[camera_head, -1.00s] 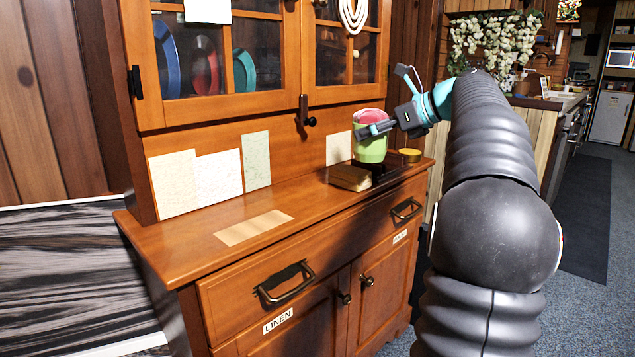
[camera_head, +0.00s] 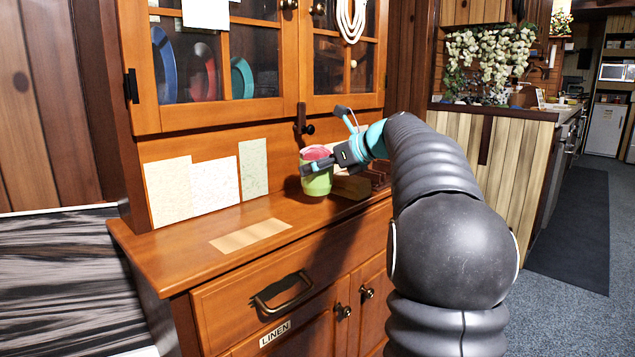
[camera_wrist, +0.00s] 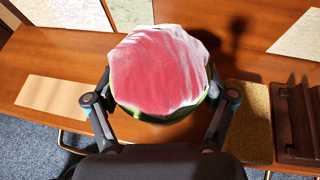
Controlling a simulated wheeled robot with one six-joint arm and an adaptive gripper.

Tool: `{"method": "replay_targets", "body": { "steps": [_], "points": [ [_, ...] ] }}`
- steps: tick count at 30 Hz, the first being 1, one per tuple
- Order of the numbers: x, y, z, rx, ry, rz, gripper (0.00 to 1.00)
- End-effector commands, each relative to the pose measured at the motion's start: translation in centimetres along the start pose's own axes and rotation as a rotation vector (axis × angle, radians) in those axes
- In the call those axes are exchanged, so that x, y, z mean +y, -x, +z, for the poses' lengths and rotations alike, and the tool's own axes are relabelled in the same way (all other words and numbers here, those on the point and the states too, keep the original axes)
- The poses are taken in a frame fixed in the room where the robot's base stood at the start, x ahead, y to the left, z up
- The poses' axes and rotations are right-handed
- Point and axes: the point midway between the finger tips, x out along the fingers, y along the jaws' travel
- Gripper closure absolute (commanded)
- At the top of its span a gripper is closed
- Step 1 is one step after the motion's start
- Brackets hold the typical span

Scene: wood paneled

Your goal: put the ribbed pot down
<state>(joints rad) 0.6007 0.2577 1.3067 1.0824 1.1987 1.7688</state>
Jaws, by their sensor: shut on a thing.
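The ribbed pot (camera_head: 317,184) is green with a pink-red top, and appears upright over the wooden cabinet counter (camera_head: 170,245). In the wrist view the pot (camera_wrist: 160,72) fills the middle, its red top facing the camera and a thin green rim below. My gripper (camera_head: 318,165) is shut on the pot, with one finger on each side of it in the wrist view. The pot's underside is hidden, and I cannot tell whether it touches the counter.
A pale rectangle (camera_head: 250,235) lies on clear counter left of the pot. Pale panels (camera_head: 213,186) lean at the back. A gold block (camera_wrist: 250,120) and a dark brown wooden object (camera_wrist: 298,125) stand close on the right. Glazed cabinet doors (camera_head: 218,65) hang above.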

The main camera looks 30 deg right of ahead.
Motion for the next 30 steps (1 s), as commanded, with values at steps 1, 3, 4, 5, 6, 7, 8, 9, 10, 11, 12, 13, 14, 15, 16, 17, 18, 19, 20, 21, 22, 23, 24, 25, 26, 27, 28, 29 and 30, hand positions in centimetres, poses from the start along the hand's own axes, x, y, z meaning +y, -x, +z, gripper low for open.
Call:
{"method": "replay_targets", "body": {
  "steps": [1,3,4,5,6,7,8,9,10,11,12,13,14,15,16,17,18,19,20,21,22,23,24,25,26,27,28,29,30],
  "points": [
    [0.0,-0.3,-0.7,0.000,-0.002,0.000,0.69],
    [0.0,-0.8,-1.7,0.000,-0.001,0.000,0.69],
    [0.0,-1.0,-2.1,0.001,-0.002,0.000,0.69],
    [0.0,-1.1,-2.4,0.000,-0.002,0.000,0.69],
    [0.0,-1.3,-2.8,0.000,0.000,0.000,0.69],
    [0.0,-1.4,-3.0,0.000,0.000,0.000,0.69],
    [0.0,-1.4,-3.0,0.000,0.000,0.000,0.69],
    [0.0,-1.4,-3.0,-0.001,0.000,0.000,0.69],
    [0.0,-1.4,-3.0,-0.001,0.001,0.000,0.69],
    [0.0,-1.4,-3.0,-0.001,0.001,0.000,0.69],
    [0.0,-1.4,-3.0,-0.001,0.001,0.000,0.69],
    [0.0,-1.4,-3.0,-0.001,0.001,0.000,0.69],
    [0.0,-1.4,-3.0,-0.001,0.001,0.000,0.69],
    [0.0,-1.4,-3.0,-0.001,0.001,0.000,0.69],
    [0.0,-1.4,-3.0,-0.001,0.001,0.000,0.69],
    [0.0,-1.4,-3.1,-0.001,0.000,0.000,0.69],
    [0.0,-1.5,-3.2,-0.001,0.000,0.000,0.69],
    [0.0,-1.5,-3.2,0.000,0.000,0.000,0.10],
    [0.0,-1.5,-3.2,0.000,0.000,0.000,0.03],
    [0.0,-1.5,-3.2,0.000,0.000,0.000,0.00],
    [0.0,-1.5,-3.2,0.000,0.000,0.000,0.00],
    [0.0,-1.5,-3.2,0.000,0.000,0.000,0.00],
    [0.0,-1.5,-3.2,0.000,0.000,0.000,0.00],
    [0.0,-1.5,-3.2,0.000,0.000,0.000,0.00],
    [0.0,-1.5,-3.2,0.000,0.000,0.000,0.00],
    [0.0,-1.5,-3.2,0.000,0.000,0.000,0.00],
    [0.0,-1.5,-3.2,0.000,0.000,0.000,0.00],
    [0.0,-1.5,-3.2,0.000,0.000,0.000,0.00],
    [0.0,-1.5,-3.2,0.000,0.000,0.000,0.00]
  ]
}}
